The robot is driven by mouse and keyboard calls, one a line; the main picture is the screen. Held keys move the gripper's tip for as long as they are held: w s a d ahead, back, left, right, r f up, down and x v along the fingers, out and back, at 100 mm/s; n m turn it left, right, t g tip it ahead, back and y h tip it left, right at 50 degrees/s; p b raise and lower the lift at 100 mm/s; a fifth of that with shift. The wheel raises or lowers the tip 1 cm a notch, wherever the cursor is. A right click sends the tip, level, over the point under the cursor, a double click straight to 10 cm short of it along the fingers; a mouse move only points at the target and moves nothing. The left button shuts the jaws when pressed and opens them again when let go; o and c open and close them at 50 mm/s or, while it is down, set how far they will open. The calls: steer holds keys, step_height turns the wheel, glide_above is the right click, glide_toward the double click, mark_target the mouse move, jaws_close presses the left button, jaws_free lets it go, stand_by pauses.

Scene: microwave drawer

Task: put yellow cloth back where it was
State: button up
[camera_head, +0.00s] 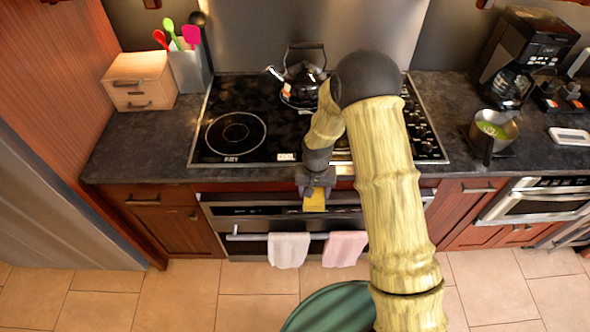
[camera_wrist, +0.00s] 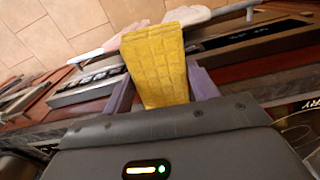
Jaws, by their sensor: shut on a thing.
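The yellow cloth (camera_head: 315,200) hangs from my gripper (camera_head: 316,183), in front of the oven's upper edge below the cooktop. My gripper is shut on the cloth. In the wrist view the cloth (camera_wrist: 158,66) hangs between the two purple fingers of my gripper (camera_wrist: 160,90), with a quilted texture. The oven handle (camera_head: 250,236) runs across the oven front below the cloth. A white towel (camera_head: 288,250) and a pink towel (camera_head: 345,248) hang on that handle. Part of the handle is hidden behind the towels.
The black cooktop (camera_head: 262,110) holds a kettle (camera_head: 302,78). A wooden box (camera_head: 138,82) and a utensil holder (camera_head: 186,70) stand at left. A coffee maker (camera_head: 525,50) and a pot (camera_head: 494,128) stand at right. A green round thing (camera_head: 325,312) is on the floor.

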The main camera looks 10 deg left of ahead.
steer(key=d+f, duration=0.2)
steer(key=d, duration=0.6)
steer(key=s+d+f, duration=0.1)
steer(key=d+f, duration=0.2)
steer(key=d, duration=0.5)
steer(key=shift+f+m+b, duration=0.3)
steer(key=shift+m+b, duration=0.1)
steer(key=shift+b, duration=0.05)
